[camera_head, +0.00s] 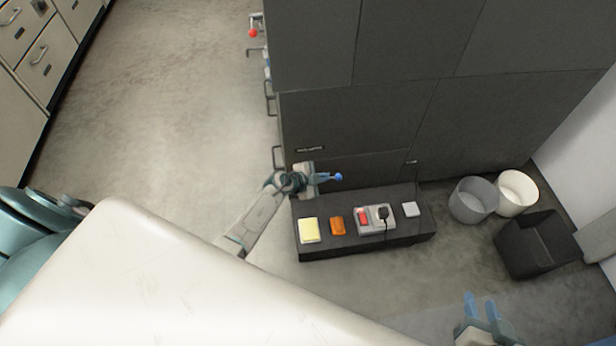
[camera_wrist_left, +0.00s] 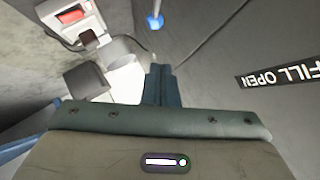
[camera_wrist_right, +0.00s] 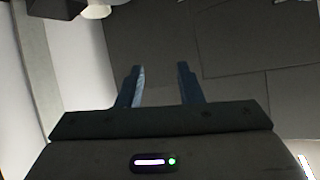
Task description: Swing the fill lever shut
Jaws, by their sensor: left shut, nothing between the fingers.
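The fill lever's blue knob (camera_head: 338,177) shows in the head view just right of my left fingers, by the dark cabinet face. The blue knob (camera_wrist_left: 155,21) also shows near the top of the left wrist view, ahead of my fingertips, with a gap in the picture. Its arm is mostly hidden. A "FILL OPEN" label (camera_wrist_left: 280,77) is on the panel to the right there. My left gripper (camera_head: 325,178) is shut and empty; its closed fingers (camera_wrist_left: 159,68) point towards the knob. My right gripper (camera_head: 480,303) is open and empty, away from the cabinet, with spread fingers (camera_wrist_right: 160,69).
Grey (camera_head: 473,202), white (camera_head: 517,193) and black (camera_head: 538,247) bins stand right.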

